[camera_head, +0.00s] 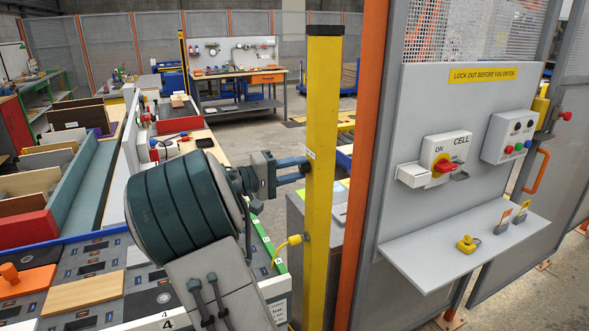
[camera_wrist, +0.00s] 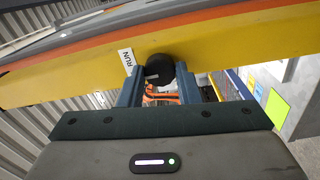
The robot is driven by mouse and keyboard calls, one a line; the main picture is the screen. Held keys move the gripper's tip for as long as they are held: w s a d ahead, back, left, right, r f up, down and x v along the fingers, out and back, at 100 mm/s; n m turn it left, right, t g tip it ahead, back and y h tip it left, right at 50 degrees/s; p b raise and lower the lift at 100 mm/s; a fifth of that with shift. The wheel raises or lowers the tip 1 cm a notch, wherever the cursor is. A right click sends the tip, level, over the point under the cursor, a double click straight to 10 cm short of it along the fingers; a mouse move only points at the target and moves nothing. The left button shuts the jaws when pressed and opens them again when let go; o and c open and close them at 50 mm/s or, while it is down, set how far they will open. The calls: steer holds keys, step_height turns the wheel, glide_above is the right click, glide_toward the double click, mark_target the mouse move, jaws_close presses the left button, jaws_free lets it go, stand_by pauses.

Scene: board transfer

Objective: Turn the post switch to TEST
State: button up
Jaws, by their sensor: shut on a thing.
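The yellow post (camera_head: 322,120) stands upright in the middle of the head view and crosses the wrist view (camera_wrist: 60,75) as a tilted band. The post switch, a round black knob (camera_wrist: 160,68) with a small white mark on its lower left, sits on the post's face. A white RUN label (camera_wrist: 126,61) lies left of the knob; no TEST label shows. My gripper (camera_wrist: 161,78) is shut on the knob, one finger on each side. In the head view my gripper (camera_head: 291,168) reaches the post's left side, and the knob cannot be made out there.
A grey panel (camera_head: 400,110) right of the post carries a red CELL switch (camera_head: 444,165) and a button box (camera_head: 510,137). A shelf (camera_head: 410,250) juts out below. Bins and a bench fill the left.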

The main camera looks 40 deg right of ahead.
steer(key=o, duration=1)
steer(key=shift+c, duration=0.2)
steer(key=b+v, duration=0.2)
steer(key=v, duration=1.2)
steer(key=shift+s, duration=0.1)
